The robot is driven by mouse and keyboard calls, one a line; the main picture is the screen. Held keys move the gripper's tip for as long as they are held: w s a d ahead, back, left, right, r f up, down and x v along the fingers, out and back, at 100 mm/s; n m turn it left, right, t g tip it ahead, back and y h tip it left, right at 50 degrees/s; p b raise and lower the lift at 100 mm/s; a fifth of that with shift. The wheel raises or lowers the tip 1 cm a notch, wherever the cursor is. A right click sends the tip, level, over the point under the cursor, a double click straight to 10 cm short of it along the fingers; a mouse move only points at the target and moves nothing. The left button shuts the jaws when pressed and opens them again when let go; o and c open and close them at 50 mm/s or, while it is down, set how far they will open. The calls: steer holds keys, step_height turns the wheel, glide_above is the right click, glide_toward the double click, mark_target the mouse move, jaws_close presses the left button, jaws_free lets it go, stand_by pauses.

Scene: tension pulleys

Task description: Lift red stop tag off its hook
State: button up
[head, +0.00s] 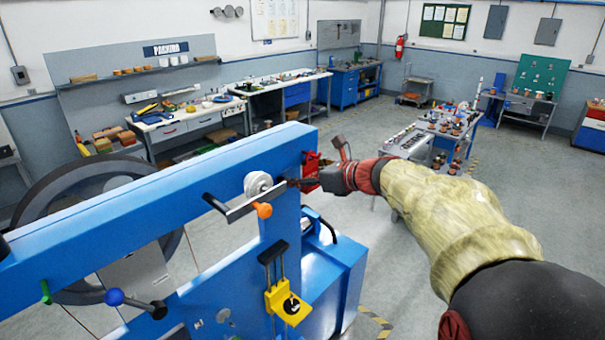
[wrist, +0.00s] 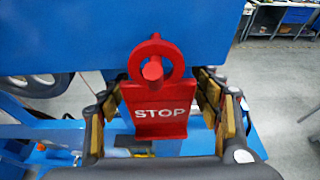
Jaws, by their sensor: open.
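The red stop tag (wrist: 158,110) hangs upright in the wrist view, with white STOP lettering facing me. The round ring at its top is around a red hook (wrist: 152,69) that sticks out from a blue machine beam (wrist: 85,30). My gripper (wrist: 163,95) is open, with one tan-padded finger on each side of the tag. Gaps show between the pads and the tag's edges. In the head view my gripper (head: 308,183) is at the right end of the blue beam (head: 150,205), and red there is partly hidden by it.
A grey lever with an orange knob (head: 263,210) and a pale pulley (head: 258,184) sit on the beam just left of my gripper. A cluttered table (head: 405,145) stands behind my arm. Open floor (head: 540,200) lies to the right.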

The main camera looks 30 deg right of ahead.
steer(key=c, duration=1.4)
steer(key=shift+c, duration=0.9)
